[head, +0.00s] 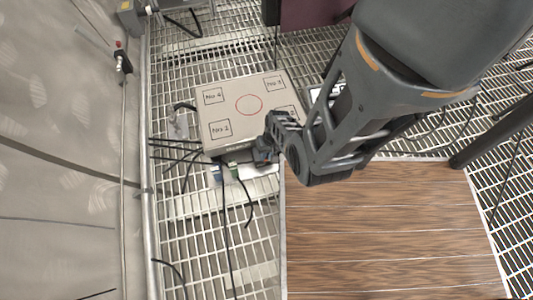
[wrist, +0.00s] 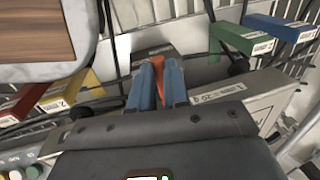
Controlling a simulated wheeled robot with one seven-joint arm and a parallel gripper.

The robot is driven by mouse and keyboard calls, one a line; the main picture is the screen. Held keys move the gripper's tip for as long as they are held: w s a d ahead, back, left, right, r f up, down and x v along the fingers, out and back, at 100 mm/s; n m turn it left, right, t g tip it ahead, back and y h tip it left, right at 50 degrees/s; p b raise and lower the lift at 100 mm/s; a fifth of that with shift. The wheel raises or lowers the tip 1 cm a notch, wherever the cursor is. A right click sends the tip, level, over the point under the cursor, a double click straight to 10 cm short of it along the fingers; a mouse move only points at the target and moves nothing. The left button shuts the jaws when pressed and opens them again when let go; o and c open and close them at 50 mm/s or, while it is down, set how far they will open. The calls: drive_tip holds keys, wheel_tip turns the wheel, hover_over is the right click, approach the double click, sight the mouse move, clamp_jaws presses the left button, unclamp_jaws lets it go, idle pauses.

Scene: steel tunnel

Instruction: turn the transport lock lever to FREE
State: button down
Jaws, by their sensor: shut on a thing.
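The transport lock lever, an orange piece (wrist: 152,52), shows in the wrist view between and just beyond the blue fingertips of my gripper (wrist: 161,82). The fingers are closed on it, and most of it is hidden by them. A dark plate lies behind it. In the head view my gripper (head: 266,152) is at the front right edge of the pale box (head: 232,124). The lever cannot be made out there, and I cannot read a FREE mark or the lever's setting.
Green (wrist: 240,38) and blue (wrist: 278,27) labelled plugs are at the upper right in the wrist view, yellow (wrist: 70,91) and red (wrist: 22,101) ones at the left. Black cables run beside the box. A wooden floor panel (head: 385,235) is clear.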

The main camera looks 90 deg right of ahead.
drive_tip(key=c, duration=1.1)
unclamp_jaws()
wheel_tip(320, 180, up, 8)
drive_tip(key=s+p, duration=0.1)
drive_tip(key=p, duration=0.3)
drive_tip(key=shift+s+d+f, duration=0.2)
